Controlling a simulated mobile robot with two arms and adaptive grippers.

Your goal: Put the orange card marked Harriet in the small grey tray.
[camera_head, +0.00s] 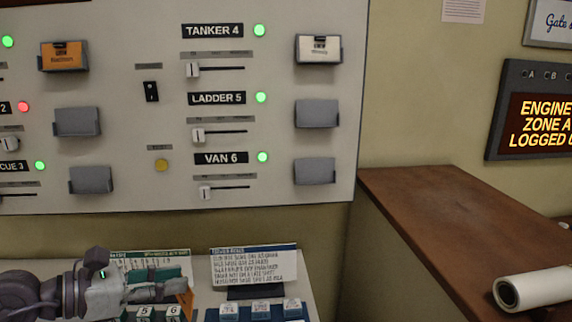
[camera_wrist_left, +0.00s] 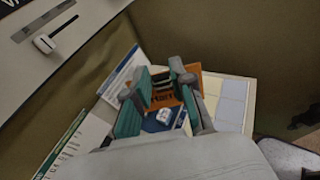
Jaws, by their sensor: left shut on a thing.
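My left gripper (camera_head: 178,292) is low at the left in the head view, over the desk below the panel. It is shut on an orange card (camera_head: 186,300), which sticks out at its fingertips. In the left wrist view the orange card (camera_wrist_left: 187,78) shows between and behind the two grey-and-teal fingers of the gripper (camera_wrist_left: 168,88). I cannot make out a separate small grey tray on the desk.
The panel carries empty grey holders (camera_head: 317,113), sliders and lamps. On the desk stand a note card (camera_head: 253,267) and several small labelled blocks (camera_head: 261,309). At the right is a brown wooden top (camera_head: 440,205) with a white roll (camera_head: 540,287); its left part is clear.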

